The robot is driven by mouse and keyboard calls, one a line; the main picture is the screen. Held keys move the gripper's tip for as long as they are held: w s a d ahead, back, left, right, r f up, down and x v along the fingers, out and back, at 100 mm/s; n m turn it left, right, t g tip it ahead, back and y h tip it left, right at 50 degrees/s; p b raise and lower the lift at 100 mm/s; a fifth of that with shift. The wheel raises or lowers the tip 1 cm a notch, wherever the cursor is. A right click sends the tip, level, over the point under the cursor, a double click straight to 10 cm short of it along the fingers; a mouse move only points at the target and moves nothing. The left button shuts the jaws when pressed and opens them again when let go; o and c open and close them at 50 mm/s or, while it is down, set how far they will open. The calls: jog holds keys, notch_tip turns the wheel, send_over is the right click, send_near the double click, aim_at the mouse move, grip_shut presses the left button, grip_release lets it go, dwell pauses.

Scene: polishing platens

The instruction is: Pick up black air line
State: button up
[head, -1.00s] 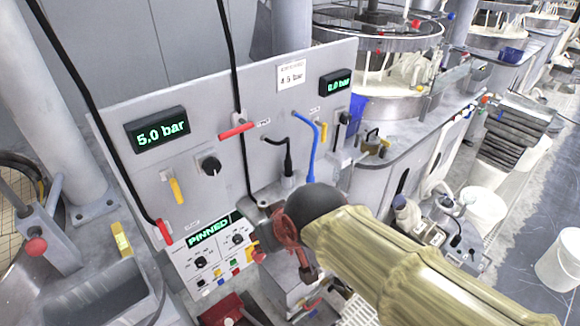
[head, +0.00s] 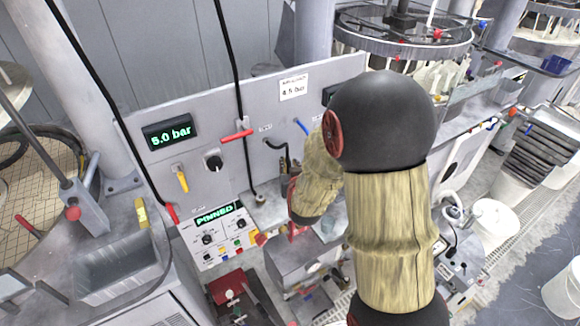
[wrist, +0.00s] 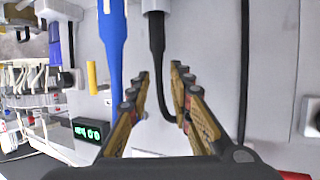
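The black air line is a short hose that curves out of the grey panel in the head view (head: 281,147); its lower end is hidden near my arm. In the wrist view the black air line (wrist: 157,42) runs from a grey fitting at the top, then bends right behind the fingers. My gripper (wrist: 160,76) is open, with one finger on each side of the line as seen; contact is not visible. The blue air line (wrist: 113,45) lies just outside the left finger. In the head view my arm hides most of the gripper.
The grey panel (head: 215,120) carries a 5.0 bar display (head: 168,132), a red-handled valve (head: 237,136) and a black knob (head: 213,161). A long black line (wrist: 244,60) runs right of the gripper. A "PINNED" control box (head: 212,238) sits below the panel.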

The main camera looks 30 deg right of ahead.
aim_at(288, 157)
jog(key=shift+p+x, duration=0.45)
jog(key=shift+x, duration=3.45)
jog(key=shift+d+r, duration=0.15)
jog(key=shift+c, duration=0.3)
jog(key=c, duration=0.4)
grip_shut()
jog(key=shift+s, duration=0.1)
